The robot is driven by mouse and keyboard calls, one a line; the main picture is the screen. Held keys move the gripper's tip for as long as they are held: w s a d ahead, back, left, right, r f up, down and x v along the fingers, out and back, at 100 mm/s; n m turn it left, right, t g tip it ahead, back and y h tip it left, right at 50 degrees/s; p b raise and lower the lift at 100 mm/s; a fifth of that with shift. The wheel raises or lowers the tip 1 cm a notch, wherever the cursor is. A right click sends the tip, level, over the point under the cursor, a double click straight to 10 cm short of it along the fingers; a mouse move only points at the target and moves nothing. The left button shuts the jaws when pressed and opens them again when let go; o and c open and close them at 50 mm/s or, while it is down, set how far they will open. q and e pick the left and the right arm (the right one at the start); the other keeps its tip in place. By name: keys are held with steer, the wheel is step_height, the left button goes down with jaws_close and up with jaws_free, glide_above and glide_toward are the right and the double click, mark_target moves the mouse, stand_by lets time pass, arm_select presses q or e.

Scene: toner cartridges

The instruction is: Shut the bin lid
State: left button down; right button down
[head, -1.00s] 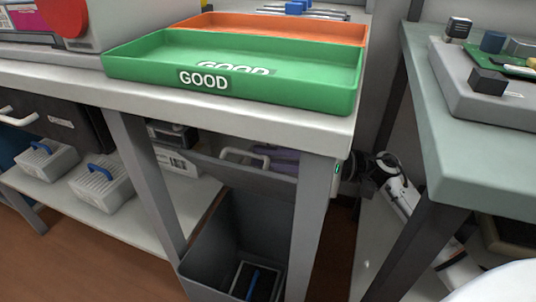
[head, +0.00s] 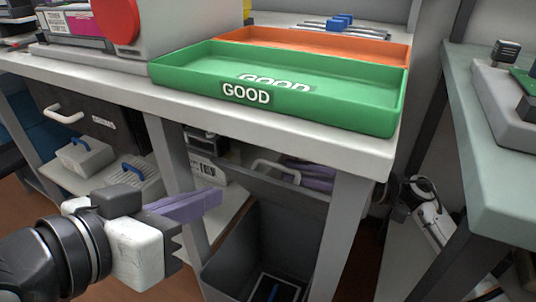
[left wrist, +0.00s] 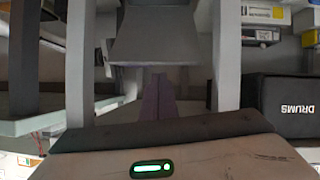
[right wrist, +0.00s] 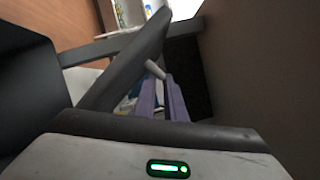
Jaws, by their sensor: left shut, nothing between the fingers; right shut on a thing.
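The grey bin (head: 232,262) stands under the bench between its legs. Its lid (head: 240,182) is raised and tilted back, with a pale handle (head: 277,168) near its upper edge. My left gripper (head: 212,196) is shut and empty, left of the bin and apart from the lid; its closed fingers also show in the left wrist view (left wrist: 158,98). My right gripper (head: 318,172) shows only as purple fingers behind the lid, beside the handle. In the right wrist view its fingers (right wrist: 163,98) are shut on the handle (right wrist: 155,69), next to the dark lid panel (right wrist: 128,62).
A green tray (head: 290,118) marked GOOD and an orange tray (head: 320,47) lie on the bench top (head: 110,85) above the bin. Bench legs (head: 345,235) flank the bin. Grey boxes with blue handles (head: 85,157) stand on the lower shelf. A dark item with a blue strip lies inside the bin.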

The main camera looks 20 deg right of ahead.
arm_select(q)
steer(key=m, duration=0.1)
glide_toward(269, 163)
arm_select(e)
steer(key=shift+s+a+r, duration=0.1)
steer(key=shift+s+r, duration=0.05)
steer(key=shift+r, duration=0.35)
arm_select(q)
steer(key=shift+y, duration=0.4)
steer(key=w+d, duration=0.1)
steer(key=d, duration=0.1)
steer(key=w+d+f, duration=0.1)
steer(key=w+d, duration=0.1)
steer(key=w+d+f, duration=0.1)
steer(key=w+d, duration=0.1)
steer(key=d, duration=0.1)
steer(key=shift+s+a+f+t+h, duration=0.3)
steer(key=shift+s+a+f, duration=0.2)
steer(key=shift+a, duration=0.15)
arm_select(e)
steer(key=shift+r, duration=0.1)
arm_select(q)
steer(key=shift+f, duration=0.1)
steer(key=shift+s, duration=0.1)
arm_select(e)
steer(key=c, duration=1.8)
jaws_free()
steer(key=shift+c, duration=0.2)
